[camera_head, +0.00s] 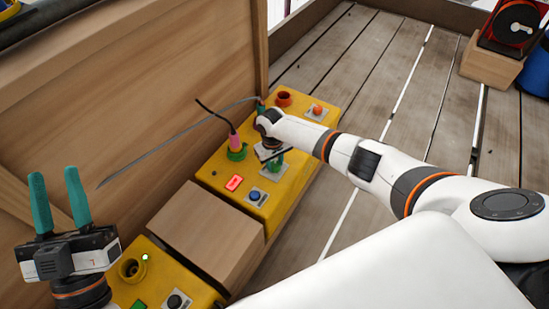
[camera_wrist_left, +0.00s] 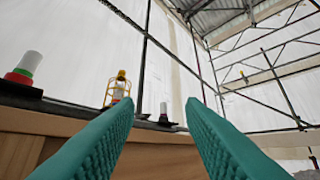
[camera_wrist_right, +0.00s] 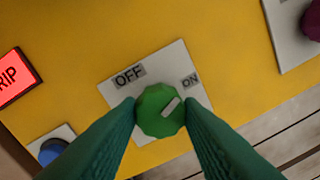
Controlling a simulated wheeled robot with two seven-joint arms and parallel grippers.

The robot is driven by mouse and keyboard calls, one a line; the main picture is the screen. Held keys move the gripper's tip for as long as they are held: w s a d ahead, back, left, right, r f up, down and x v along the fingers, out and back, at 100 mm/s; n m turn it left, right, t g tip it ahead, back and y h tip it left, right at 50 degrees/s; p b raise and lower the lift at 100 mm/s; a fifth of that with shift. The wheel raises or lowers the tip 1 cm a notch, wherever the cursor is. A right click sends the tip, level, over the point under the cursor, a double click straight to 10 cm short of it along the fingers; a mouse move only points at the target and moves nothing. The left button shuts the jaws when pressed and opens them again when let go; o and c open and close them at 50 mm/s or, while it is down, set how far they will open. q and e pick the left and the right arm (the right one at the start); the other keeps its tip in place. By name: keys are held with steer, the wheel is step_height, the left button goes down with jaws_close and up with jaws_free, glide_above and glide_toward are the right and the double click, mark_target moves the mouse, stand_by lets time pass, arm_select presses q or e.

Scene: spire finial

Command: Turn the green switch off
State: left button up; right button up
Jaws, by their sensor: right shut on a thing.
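The green switch (camera_wrist_right: 160,111) is a round faceted knob on a white plate (camera_wrist_right: 113,92) on the yellow panel (camera_wrist_right: 110,30). The plate has an OFF label (camera_wrist_right: 129,75) at upper left and an ON label (camera_wrist_right: 190,80) at upper right. The knob's white mark points up and right, towards ON. My right gripper (camera_wrist_right: 161,112) is shut on the knob, one finger on each side. In the head view its arm reaches over the panel and partly hides the switch. My left gripper (camera_head: 57,172) is open and empty, fingers up, at the lower left.
Beside the switch are a lit red button (camera_head: 234,183), a blue button (camera_head: 255,195) and a pink plug (camera_head: 235,140) in a green socket. An orange button (camera_head: 317,110) is at the far end. A wooden block (camera_head: 205,232) separates this panel from another yellow panel (camera_head: 195,287).

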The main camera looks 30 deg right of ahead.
steer(key=shift+n+p, duration=0.55)
steer(key=shift+n, duration=0.05)
steer(key=shift+n+p, duration=0.3)
steer(key=shift+n, duration=0.4)
steer(key=shift+r+n, duration=0.1)
steer(key=shift+n, duration=0.8)
steer(key=shift+n+p, duration=0.45)
steer(key=shift+n, duration=0.45)
steer(key=n, duration=0.2)
steer(key=shift+n, duration=0.4)
steer(key=shift+n+t, duration=0.3)
steer(key=shift+n, duration=0.4)
arm_select(q)
steer(key=w+a+f+g+y, duration=0.1)
steer(key=w+f+g+y, duration=0.2)
steer(key=f+g, duration=0.6)
steer(key=shift+f, duration=1.3)
arm_select(e)
steer(key=shift+n, duration=1.4)
